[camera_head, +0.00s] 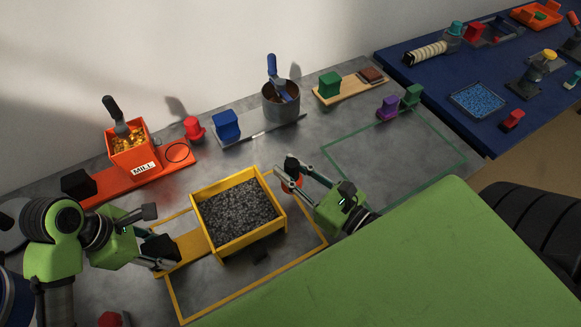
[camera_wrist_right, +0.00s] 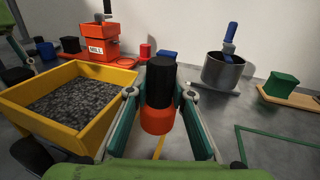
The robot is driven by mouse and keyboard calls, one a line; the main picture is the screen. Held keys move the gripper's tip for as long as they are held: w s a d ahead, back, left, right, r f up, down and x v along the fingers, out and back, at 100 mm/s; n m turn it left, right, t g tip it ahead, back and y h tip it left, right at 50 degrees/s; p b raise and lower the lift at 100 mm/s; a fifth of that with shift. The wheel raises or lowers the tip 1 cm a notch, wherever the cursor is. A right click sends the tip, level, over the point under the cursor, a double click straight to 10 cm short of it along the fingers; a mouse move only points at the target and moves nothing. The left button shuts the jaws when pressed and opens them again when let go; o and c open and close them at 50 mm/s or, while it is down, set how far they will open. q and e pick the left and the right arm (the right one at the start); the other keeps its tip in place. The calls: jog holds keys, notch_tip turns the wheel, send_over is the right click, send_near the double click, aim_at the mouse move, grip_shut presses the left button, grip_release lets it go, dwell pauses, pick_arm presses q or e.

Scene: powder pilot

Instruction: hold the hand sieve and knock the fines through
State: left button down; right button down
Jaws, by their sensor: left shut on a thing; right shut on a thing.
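The hand sieve is a yellow square frame (camera_head: 269,239) full of dark grey granules (camera_head: 238,212). It also shows at the left of the right wrist view (camera_wrist_right: 108,84). Its flat yellow handle (camera_head: 190,247) points left, and my left gripper (camera_head: 160,252) is shut on its end. My right gripper (camera_head: 292,178) is shut on a small knocker with a black upper part and an orange-red lower part (camera_wrist_right: 158,119). In the head view the knocker (camera_head: 291,185) is mostly hidden by the fingers. It is close to the sieve's right side, apart from it in the wrist view.
A yellow outline (camera_head: 317,249) surrounds the sieve's place on the grey bench. Behind stand the orange mill (camera_head: 130,157), a blue block (camera_head: 227,125) and a metal pot (camera_head: 281,106). The green-outlined area (camera_head: 390,155) at right is mostly clear.

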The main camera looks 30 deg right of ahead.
jog(key=shift+a, duration=0.5)
dwell(0.6)
jog(key=shift+d, duration=0.1)
jog(key=shift+r, duration=0.1)
dwell(1.0)
dwell(1.2)
jog(key=shift+d, duration=0.45)
jog(key=shift+a, duration=0.1)
jog(key=shift+a, duration=0.25)
dwell(0.4)
